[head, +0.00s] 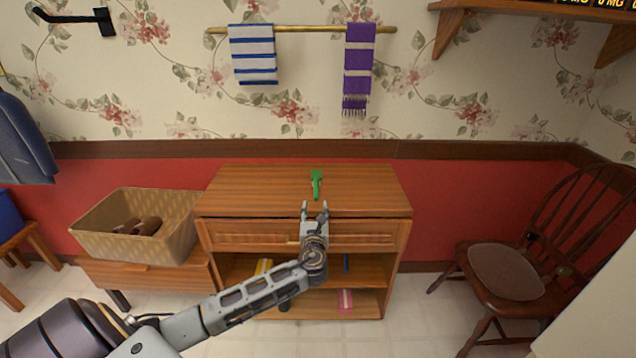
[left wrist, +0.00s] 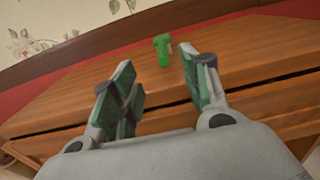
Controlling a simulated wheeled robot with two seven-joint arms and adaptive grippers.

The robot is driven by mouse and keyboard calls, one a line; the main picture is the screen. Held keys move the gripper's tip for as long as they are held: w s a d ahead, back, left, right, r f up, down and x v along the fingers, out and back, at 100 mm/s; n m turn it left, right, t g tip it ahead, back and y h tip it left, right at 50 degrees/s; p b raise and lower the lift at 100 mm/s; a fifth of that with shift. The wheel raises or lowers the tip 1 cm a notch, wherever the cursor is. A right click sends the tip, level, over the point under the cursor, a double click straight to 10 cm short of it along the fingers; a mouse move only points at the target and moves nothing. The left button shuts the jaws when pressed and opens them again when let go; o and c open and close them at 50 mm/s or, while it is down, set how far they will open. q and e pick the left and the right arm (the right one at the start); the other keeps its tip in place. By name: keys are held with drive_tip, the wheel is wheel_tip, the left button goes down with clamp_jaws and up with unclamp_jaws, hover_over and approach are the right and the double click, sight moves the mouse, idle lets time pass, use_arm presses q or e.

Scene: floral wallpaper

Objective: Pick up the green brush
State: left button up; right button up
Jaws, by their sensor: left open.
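The green brush (head: 316,184) lies on top of the wooden dresser (head: 240,188), near the middle. In the left wrist view the green brush (left wrist: 162,50) shows beyond and between the two fingers. My left gripper (head: 315,206) is open and empty, at the dresser's front edge, just short of the brush. In the left wrist view the gripper (left wrist: 158,80) has its fingers spread apart, pointing toward the brush. The brush touches neither finger as far as I can see. My right gripper is not in view.
The dresser top is otherwise clear. Its lower shelves hold a yellow item (head: 263,266) and a pink item (head: 345,300). A wicker basket (head: 95,242) stands on a low wooden bench at left. A wooden chair (head: 505,272) stands at right. Towels hang from a rail (head: 300,29) above.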

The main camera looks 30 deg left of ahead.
use_arm(q)
drive_tip(key=b, duration=0.1)
approach(316, 187)
drive_tip(key=shift+x, duration=1.85)
drive_tip(key=shift+w+a+f, duration=0.1)
drive_tip(key=shift+w+a, duration=0.15)
drive_tip(key=shift+w, duration=0.05)
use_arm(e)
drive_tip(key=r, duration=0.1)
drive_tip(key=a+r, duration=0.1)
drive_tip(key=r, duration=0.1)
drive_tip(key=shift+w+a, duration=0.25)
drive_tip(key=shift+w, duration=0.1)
use_arm(q)
drive_tip(key=shift+w+a, duration=0.2)
drive_tip(key=shift+w, duration=0.15)
drive_tip(key=shift+b+x, duration=0.55)
drive_tip(key=shift+x, duration=1.65)
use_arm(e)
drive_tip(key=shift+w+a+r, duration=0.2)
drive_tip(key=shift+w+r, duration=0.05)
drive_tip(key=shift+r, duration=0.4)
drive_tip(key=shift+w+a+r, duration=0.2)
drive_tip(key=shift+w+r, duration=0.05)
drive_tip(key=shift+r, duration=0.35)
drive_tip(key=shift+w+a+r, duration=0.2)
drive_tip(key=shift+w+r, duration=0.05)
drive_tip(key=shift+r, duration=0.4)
